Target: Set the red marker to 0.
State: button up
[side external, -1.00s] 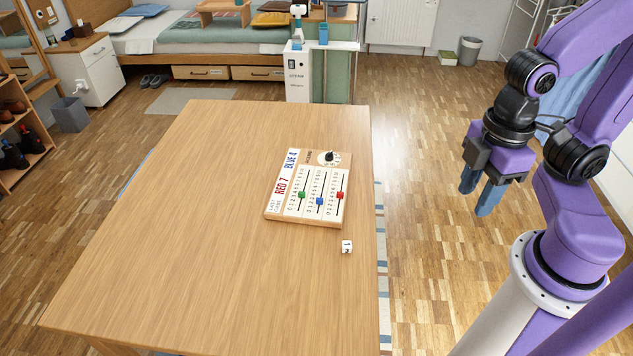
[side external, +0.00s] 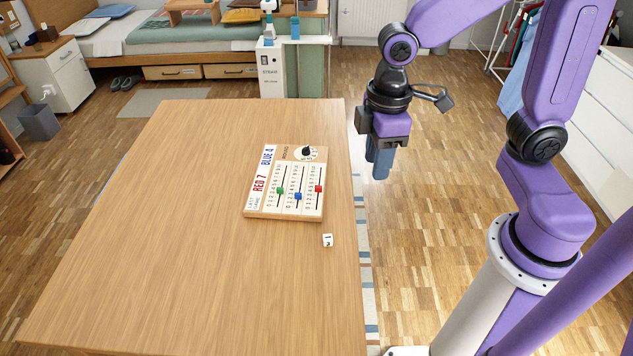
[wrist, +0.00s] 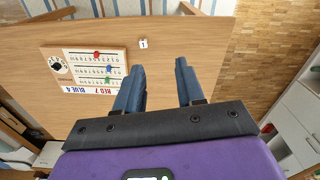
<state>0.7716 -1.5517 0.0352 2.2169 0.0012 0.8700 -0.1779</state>
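The scoreboard (side external: 250,207) lies flat on the table, with three slider tracks of printed numbers. The red marker (side external: 318,188) is on the right track, partway along, clear of the zero end at the near edge; its exact number is too small to read. In the wrist view the red marker (wrist: 97,55) is on the upper track. The blue marker (side external: 298,196) and green marker (side external: 280,190) are on the other tracks. My gripper (side external: 377,166) hangs above and right of the table edge, apart from the board. Its fingers (wrist: 160,68) are spread and empty.
A white die (side external: 327,240) lies on the table near the board's lower right corner. A black knob (side external: 306,151) stands at the board's far right. The board's card reads RED 7 and BLUE 4. The wooden table (side external: 180,250) is otherwise clear.

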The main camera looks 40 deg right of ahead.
jog(key=w+d+f+m, duration=0.1)
jog(key=w+f, duration=0.2)
jog(key=w, duration=0.8)
jog(key=m, duration=0.2)
send_over(319, 187)
notch_tip(319, 187, down, 6)
notch_tip(319, 187, down, 17)
jog(key=shift+w+f, duration=0.1)
jog(key=shift+f, duration=0.1)
jog(key=shift+c, duration=0.3)
grip_shut()
